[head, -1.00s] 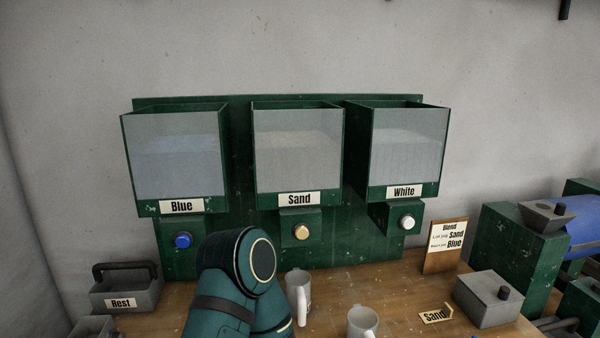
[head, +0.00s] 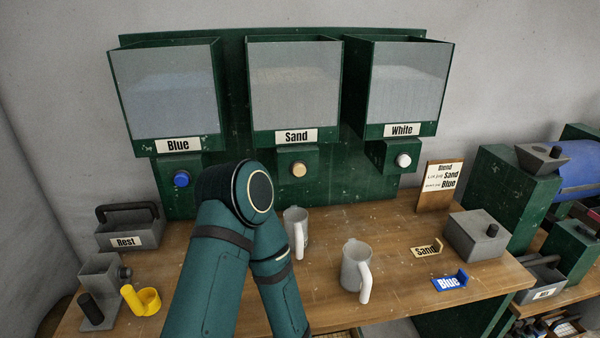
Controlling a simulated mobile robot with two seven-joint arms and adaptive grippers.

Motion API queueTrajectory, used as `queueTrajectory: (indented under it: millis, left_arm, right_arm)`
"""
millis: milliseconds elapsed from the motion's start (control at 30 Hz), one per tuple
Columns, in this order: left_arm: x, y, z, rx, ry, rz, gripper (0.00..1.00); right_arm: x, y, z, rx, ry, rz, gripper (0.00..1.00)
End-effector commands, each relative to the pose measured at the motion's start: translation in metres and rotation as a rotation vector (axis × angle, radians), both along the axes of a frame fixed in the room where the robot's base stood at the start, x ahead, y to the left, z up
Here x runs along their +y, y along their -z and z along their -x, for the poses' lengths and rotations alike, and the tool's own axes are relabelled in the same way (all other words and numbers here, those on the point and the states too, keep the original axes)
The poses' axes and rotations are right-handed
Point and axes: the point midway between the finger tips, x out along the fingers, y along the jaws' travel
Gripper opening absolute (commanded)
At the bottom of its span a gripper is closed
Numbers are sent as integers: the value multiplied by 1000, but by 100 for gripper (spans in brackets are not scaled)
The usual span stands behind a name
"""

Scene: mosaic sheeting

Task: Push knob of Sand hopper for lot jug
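The Sand hopper (head: 291,95) is the middle of three green hoppers with clear fronts, and its sand-coloured knob (head: 299,169) sits below its label. A grey-white jug (head: 296,222) stands upright on the table below and in front of this knob, close to my arm. A second similar jug (head: 354,262) stands nearer and to the right. I cannot tell from the jugs which is the lot jug. One teal arm of mine, bent at the elbow, rises in front of the Blue hopper's right side. Neither gripper is in view.
The Blue hopper (head: 168,95) has a blue knob (head: 181,179), the White hopper (head: 405,85) a white one (head: 403,160). A Blend card (head: 438,187), Sand tag (head: 426,250), Blue tag (head: 450,283) and lidded grey box (head: 474,238) are right; a Rest box (head: 128,232) and yellow holder (head: 141,300) are left.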

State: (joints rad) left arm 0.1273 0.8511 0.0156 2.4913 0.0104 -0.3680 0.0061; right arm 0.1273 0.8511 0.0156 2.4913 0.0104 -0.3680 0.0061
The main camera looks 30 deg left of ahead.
Motion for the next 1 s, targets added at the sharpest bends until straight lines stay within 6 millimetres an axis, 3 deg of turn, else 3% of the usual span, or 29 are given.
queueTrajectory:
  millis: [33,67,100,1000]
  left_arm:
    - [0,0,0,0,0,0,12]
    - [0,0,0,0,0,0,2]
    - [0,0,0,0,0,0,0]
    - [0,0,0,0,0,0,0]
  right_arm:
    - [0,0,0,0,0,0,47]
    - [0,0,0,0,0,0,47]
    - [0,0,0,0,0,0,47]
    - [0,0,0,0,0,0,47]
